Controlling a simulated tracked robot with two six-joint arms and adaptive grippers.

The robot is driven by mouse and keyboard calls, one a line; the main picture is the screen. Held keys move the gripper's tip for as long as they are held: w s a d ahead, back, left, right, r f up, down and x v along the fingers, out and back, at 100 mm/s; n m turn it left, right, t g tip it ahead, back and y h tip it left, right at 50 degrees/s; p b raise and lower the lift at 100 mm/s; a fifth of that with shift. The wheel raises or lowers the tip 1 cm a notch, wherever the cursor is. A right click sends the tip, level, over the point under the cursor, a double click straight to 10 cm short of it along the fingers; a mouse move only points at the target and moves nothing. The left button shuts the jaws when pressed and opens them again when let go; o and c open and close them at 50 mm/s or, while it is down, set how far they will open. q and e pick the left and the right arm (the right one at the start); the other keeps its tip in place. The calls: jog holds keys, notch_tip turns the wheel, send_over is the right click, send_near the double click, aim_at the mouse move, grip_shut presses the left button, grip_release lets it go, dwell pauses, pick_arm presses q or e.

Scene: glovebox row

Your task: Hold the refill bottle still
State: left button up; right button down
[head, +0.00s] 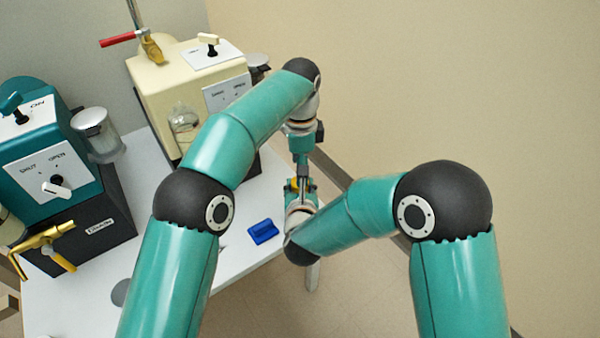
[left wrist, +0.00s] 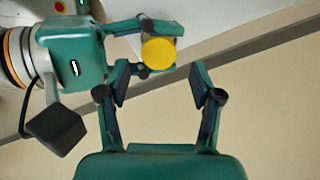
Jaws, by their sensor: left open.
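The refill bottle is seen from its yellow cap (left wrist: 158,53) end in the left wrist view; its body is mostly hidden behind the cap. My right gripper (left wrist: 160,47) comes in from the left of that view, with one finger on each side of the bottle, and appears shut on it. My left gripper (left wrist: 161,83) is open, its two fingers spread at the bottom of that view. The bottle lies just beyond their tips, between their lines. In the head view both grippers meet near the table's right edge, and the arms largely hide them and the bottle.
A white table (head: 190,277) carries a teal unit (head: 45,150) and a cream unit (head: 165,90) with knobs and taps. Clear jars (head: 105,142) hang on their sides. A small blue object (head: 263,231) lies near the right edge. The floor to the right is clear.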

pick_arm(q)
jog(key=shift+r+m, duration=1.7)
jog(key=shift+r, duration=0.05)
jog(key=shift+c, duration=0.4)
pick_arm(e)
jog(key=shift+f, duration=0.15)
pick_arm(q)
jog(key=shift+f, duration=4)
jog(key=shift+c, duration=0.4)
jog(key=c, duration=0.9)
pick_arm(e)
jog(key=shift+d, duration=0.1)
pick_arm(q)
jog(key=n, duration=0.3)
jog(key=shift+s, duration=0.1)
jog(key=shift+c, duration=0.2)
jog(key=o, duration=1.3)
